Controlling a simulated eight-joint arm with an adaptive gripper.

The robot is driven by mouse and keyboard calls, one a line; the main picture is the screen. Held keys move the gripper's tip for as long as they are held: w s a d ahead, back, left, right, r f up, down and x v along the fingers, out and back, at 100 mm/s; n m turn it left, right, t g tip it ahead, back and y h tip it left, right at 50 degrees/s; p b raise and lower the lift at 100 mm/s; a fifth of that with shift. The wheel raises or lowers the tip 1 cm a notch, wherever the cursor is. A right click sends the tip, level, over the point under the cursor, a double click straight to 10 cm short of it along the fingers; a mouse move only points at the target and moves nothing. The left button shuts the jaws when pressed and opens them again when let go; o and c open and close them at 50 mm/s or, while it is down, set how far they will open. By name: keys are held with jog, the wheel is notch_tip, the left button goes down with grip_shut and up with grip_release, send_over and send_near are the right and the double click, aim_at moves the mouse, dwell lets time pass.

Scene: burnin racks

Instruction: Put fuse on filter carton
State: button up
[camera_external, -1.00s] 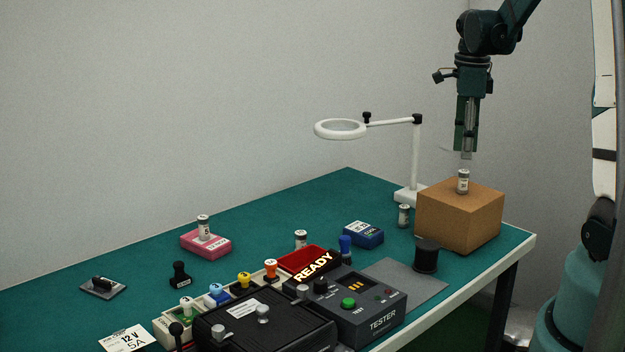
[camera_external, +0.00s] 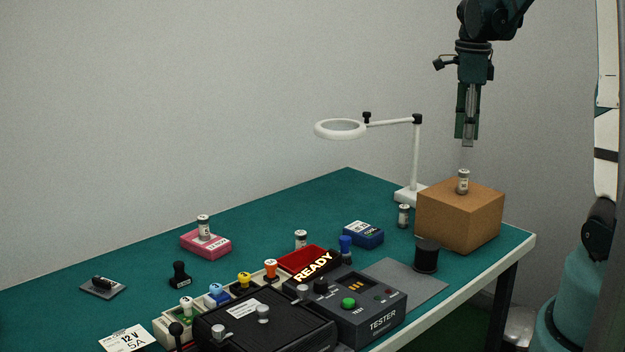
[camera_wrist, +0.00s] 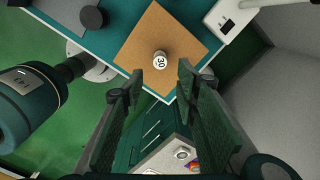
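A small white-and-grey cylindrical fuse (camera_external: 463,182) stands upright on top of the brown filter carton (camera_external: 460,222) at the table's right corner. In the wrist view the fuse (camera_wrist: 160,60) shows its white cap with a number, near the middle of the carton's top (camera_wrist: 140,38). My gripper (camera_external: 467,142) is above the fuse with a clear gap. In the wrist view its two fingers (camera_wrist: 157,80) are spread apart with nothing between them. Other similar fuses stand on the pink box (camera_external: 204,228), on the table beside the carton (camera_external: 404,216) and near the red tray (camera_external: 301,239).
A white ring-lamp stand (camera_external: 415,160) rises just left of the carton. A black spool (camera_external: 426,256) stands in front of it on a grey mat (camera_external: 390,272). The tester (camera_external: 365,310), a red tray (camera_external: 290,262) and a blue box (camera_external: 363,235) lie further left.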

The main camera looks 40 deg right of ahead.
jog(key=shift+a, duration=0.1)
jog(key=s+a+r+n+t, duration=0.1)
jog(key=a+r+n, duration=0.25)
jog(key=a, duration=0.35)
jog(key=s+a+r+n+t+h, duration=0.1)
jog(key=a+r+n, duration=0.2)
jog(key=a+n, duration=0.25)
jog(key=s+a+r+n+t, duration=0.1)
jog(key=a+r+n, duration=0.25)
jog(key=a, duration=0.45)
jog(key=s+a+n+t, duration=0.2)
jog(key=s+a+n, duration=0.3)
jog(key=a+n, duration=0.3)
jog(key=s+a+n+t+y, duration=0.1)
jog(key=s+a+n+t, duration=0.1)
jog(key=s+a+n, duration=0.3)
jog(key=a+n, duration=0.3)
jog(key=a, duration=0.1)
jog(key=shift+s+a+r, duration=0.15)
jog(key=shift+s+r, duration=0.15)
jog(key=shift+r, duration=0.1)
